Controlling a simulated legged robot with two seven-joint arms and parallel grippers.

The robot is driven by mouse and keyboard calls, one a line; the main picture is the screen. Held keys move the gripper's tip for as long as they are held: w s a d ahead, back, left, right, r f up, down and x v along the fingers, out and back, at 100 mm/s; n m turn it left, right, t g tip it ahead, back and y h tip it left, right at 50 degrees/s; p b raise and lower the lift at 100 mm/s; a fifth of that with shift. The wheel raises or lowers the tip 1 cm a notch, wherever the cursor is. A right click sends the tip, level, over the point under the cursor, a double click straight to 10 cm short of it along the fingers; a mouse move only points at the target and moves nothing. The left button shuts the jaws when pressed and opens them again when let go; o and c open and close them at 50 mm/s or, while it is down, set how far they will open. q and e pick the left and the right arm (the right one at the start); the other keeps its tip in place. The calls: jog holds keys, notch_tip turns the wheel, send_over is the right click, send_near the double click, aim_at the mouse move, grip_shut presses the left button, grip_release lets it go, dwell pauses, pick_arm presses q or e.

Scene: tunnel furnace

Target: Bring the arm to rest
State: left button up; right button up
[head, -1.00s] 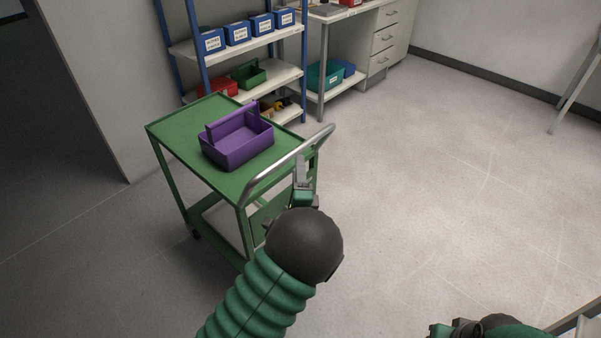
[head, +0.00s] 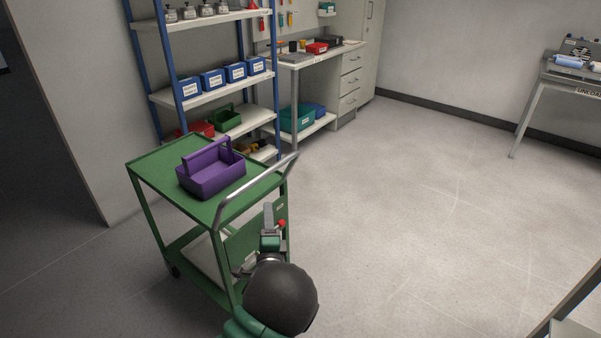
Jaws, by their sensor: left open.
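My left gripper (head: 274,222) is in the lower middle of the head view, in front of the green cart (head: 150,160) and just below its grey handle bar. It is open, and I see nothing held in it. My left arm comes in from the bottom, with a dark round joint close behind the gripper. I cannot tell whether the gripper touches the cart. A purple tote (head: 212,175) with a carrying handle stands upright on the cart's top. My right gripper is out of view.
A blue-framed shelf (head: 205,96) with labelled blue bins (head: 212,80) stands behind the cart. A workbench (head: 315,58) with drawers is at the back. Another table (head: 574,80) is at the far right. The floor (head: 430,210) between is clear.

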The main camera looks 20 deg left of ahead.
pick_arm(q)
jog(key=s+d+f+n+g+h, duration=0.2)
jog(key=s+f+n+g+h, duration=0.2)
jog(key=s+f+n+g, duration=0.35)
jog(key=s+d+f+n+g+h, duration=0.15)
jog(key=s+n+g, duration=0.25)
jog(key=s, duration=0.8)
jog(key=s+d+n+g+h, duration=0.2)
jog(key=s+d+n+g, duration=0.15)
jog(key=s, duration=0.85)
notch_tip(320, 180, up, 12)
jog(key=p, duration=1.2)
jog(key=shift+a+g, duration=0.25)
jog(key=shift+g, duration=0.05)
jog(key=shift+f+y, duration=0.1)
jog(key=shift+y, duration=0.15)
